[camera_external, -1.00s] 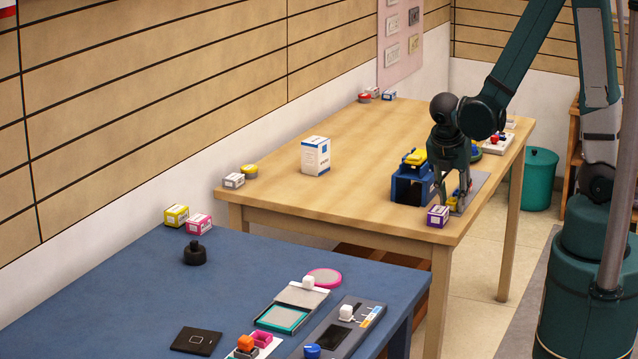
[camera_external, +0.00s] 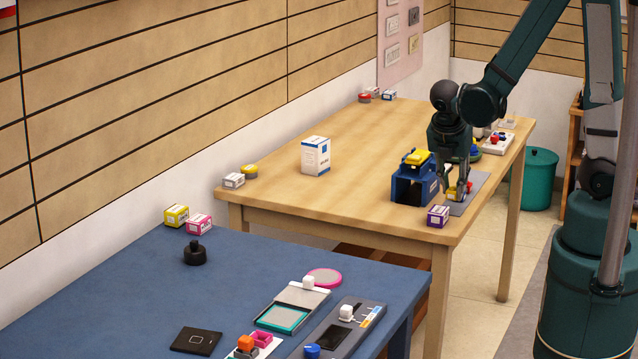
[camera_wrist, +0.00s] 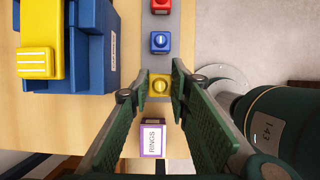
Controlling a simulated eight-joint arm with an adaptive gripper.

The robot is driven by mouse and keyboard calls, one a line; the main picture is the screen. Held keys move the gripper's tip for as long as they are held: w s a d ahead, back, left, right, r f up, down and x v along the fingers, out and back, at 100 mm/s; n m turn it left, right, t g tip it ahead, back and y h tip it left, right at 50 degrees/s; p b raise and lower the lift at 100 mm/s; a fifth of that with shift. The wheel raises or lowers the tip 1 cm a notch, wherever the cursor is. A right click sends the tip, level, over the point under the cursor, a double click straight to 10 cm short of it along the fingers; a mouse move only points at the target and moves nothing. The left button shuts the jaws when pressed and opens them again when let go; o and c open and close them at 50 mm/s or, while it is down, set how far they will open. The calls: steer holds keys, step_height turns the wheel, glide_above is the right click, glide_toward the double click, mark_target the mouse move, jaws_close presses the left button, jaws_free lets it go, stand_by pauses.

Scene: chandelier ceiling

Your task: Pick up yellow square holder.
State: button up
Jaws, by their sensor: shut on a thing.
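The yellow square holder (camera_wrist: 159,86) is a small yellow block with a round top, seen between my fingertips in the wrist view. My gripper (camera_wrist: 159,84) is shut on it, with one finger on each side. In the external view my gripper (camera_external: 455,190) points down over the grey strip near the table's right edge. The holder is small and partly hidden by the fingers there. I cannot tell its exact height above the strip.
A blue holder (camera_wrist: 161,43) and a red one (camera_wrist: 160,6) stand in line on the grey strip (camera_external: 462,207). A purple-and-white RINGS box (camera_external: 438,216) is close by. A blue machine with a yellow top (camera_external: 410,182) stands left. Open table lies further left.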

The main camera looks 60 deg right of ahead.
mark_target(454, 184)
steer(key=shift+r+p, duration=0.85)
steer(key=shift+r, duration=2.5)
